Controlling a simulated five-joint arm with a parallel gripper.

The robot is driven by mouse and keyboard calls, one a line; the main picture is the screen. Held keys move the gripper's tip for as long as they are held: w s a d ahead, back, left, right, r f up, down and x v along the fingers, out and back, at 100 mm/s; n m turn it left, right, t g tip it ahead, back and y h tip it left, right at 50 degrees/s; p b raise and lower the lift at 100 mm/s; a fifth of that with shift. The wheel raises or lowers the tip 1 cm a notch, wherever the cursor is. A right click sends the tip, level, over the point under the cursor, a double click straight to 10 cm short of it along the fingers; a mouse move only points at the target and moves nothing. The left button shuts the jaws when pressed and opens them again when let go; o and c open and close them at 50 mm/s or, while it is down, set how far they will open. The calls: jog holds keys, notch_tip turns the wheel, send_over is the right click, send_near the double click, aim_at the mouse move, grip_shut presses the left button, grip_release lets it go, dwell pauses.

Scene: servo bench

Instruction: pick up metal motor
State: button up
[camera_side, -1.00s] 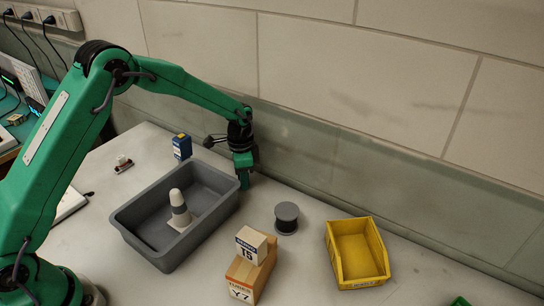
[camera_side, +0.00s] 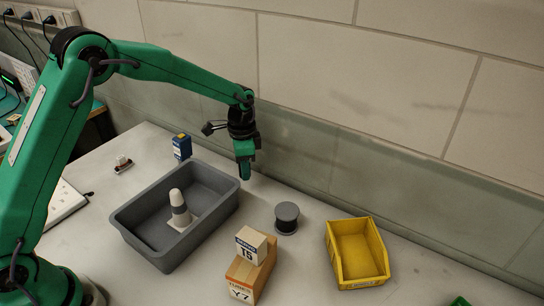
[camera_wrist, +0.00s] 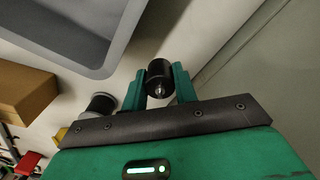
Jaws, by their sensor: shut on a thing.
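My gripper (camera_side: 245,172) is raised above the bench, just right of the grey bin's far right corner in the side view. In the wrist view my gripper (camera_wrist: 158,88) is shut on the metal motor (camera_wrist: 159,72), a dark cylinder with a shiny shaft end, between its two green fingers. In the side view the motor is hidden by the fingers.
A dark spool (camera_side: 287,218), stacked boxes (camera_side: 251,245) and a yellow bin (camera_side: 333,262) stand to the right. A blue box (camera_side: 182,146) stands behind the bin. The wall is close behind.

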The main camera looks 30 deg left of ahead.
jog(key=s+d+r, duration=0.5)
jog(key=d, duration=0.2)
jog(key=shift+s+d+r, duration=0.3)
jog(key=shift+r, duration=0.05)
